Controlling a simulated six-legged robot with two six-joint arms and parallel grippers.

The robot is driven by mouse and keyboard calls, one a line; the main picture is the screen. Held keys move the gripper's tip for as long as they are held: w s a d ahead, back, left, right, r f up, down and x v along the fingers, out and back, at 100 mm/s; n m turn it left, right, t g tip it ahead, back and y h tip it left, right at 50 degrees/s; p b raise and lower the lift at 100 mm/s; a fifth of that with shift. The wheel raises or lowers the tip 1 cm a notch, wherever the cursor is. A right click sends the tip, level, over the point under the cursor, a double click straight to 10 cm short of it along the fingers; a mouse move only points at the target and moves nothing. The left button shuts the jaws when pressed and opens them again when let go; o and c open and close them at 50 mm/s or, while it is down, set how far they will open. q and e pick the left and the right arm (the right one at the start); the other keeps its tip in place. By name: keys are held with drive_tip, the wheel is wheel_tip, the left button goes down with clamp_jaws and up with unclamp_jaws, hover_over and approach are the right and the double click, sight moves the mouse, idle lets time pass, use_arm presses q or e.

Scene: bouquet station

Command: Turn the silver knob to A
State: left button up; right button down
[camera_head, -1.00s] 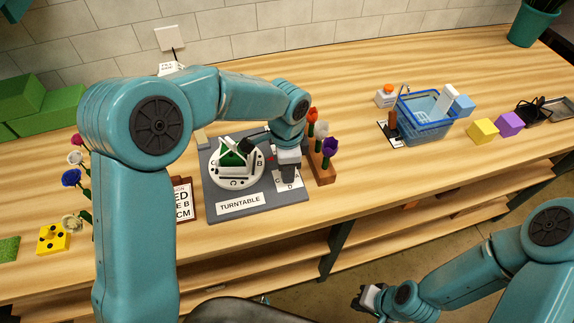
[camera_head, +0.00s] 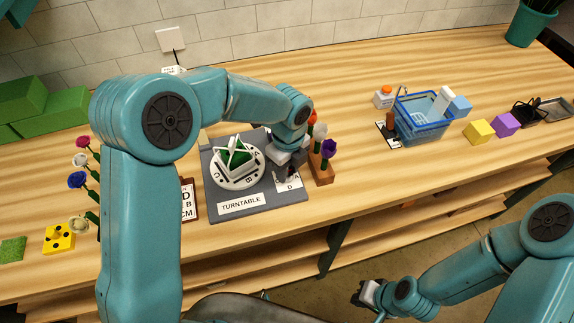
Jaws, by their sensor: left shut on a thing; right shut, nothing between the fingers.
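The grey turntable base (camera_head: 218,192) stands on the bench, with a white lettered disc (camera_head: 226,183) on it. Around the disc's edge, A is at the upper right, B at the front and C at the left. A small white lettered dial plate (camera_head: 293,184) sits at the base's right side, its D showing. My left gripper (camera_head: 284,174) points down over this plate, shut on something. The silver knob is hidden behind the fingers, so I cannot see which letter it points to. My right gripper (camera_head: 362,294) is shut and empty, low in front of the bench.
A white-framed green piece (camera_head: 238,157) sits on the disc. Flowers in a wooden block (camera_head: 322,172) stand close to the right of my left gripper. A lettered card (camera_head: 188,200) is at the base's left. A blue basket (camera_head: 420,120) is farther right, with clear bench between.

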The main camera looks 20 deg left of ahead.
sight(289, 172)
use_arm(q)
drive_tip(key=shift+m+p, duration=0.45)
drive_tip(key=shift+m, duration=1.25)
drive_tip(key=o, duration=1)
drive_tip(key=shift+o, duration=0.2)
wheel_tip(289, 172, up, 16)
drive_tip(key=b, duration=0.1)
drive_tip(key=shift+d+r, duration=0.15)
drive_tip(key=shift+d, duration=0.05)
drive_tip(key=shift+w, duration=0.15)
